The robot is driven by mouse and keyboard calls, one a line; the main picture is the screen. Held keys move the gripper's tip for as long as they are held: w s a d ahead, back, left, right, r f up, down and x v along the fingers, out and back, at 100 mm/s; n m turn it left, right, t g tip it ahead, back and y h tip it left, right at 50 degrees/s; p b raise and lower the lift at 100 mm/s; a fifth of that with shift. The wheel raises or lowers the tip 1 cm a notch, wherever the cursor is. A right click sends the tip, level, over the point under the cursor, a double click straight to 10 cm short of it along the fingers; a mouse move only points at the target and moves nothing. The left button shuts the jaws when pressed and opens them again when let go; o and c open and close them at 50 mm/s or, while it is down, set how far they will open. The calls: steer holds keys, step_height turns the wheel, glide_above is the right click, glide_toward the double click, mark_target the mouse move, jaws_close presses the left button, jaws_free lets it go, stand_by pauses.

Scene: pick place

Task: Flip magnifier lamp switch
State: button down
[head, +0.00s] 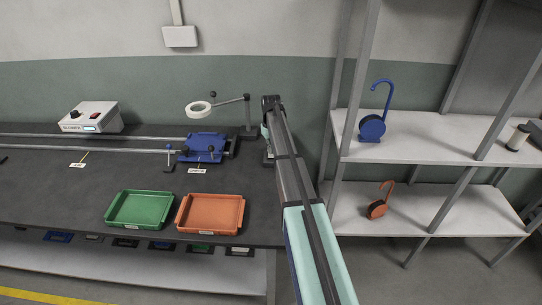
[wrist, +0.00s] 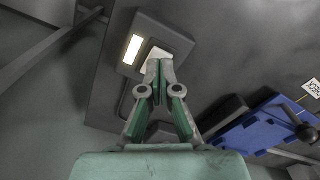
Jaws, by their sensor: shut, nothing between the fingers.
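The magnifier lamp (head: 198,109), a white ring on a jointed arm and post, stands at the back right of the dark bench in the head view. In the wrist view, a dark switch box (wrist: 176,34) has a pale lit rectangle (wrist: 132,48) and a whitish rocker-like part (wrist: 157,53). My gripper (wrist: 158,64) is shut and empty, its fingertips over the edge of that whitish part. I cannot tell whether they touch it. In the head view my arm hides most of the gripper and the box. The switch's position cannot be told.
A blue fixture (head: 205,147) stands left of my arm; its blue part also shows in the wrist view (wrist: 262,124). Green (head: 139,224) and orange (head: 210,229) trays lie at the bench front. A white control box (head: 92,116) is at the left. Shelves (head: 425,137) stand at the right.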

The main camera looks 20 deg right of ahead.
mark_target(271, 156)
steer(key=shift+f+b, duration=0.45)
steer(key=shift+f, duration=0.8)
stand_by(0.8)
steer(key=shift+r, duration=0.1)
steer(key=shift+r+p, duration=1.7)
steer(key=shift+r, duration=1.7)
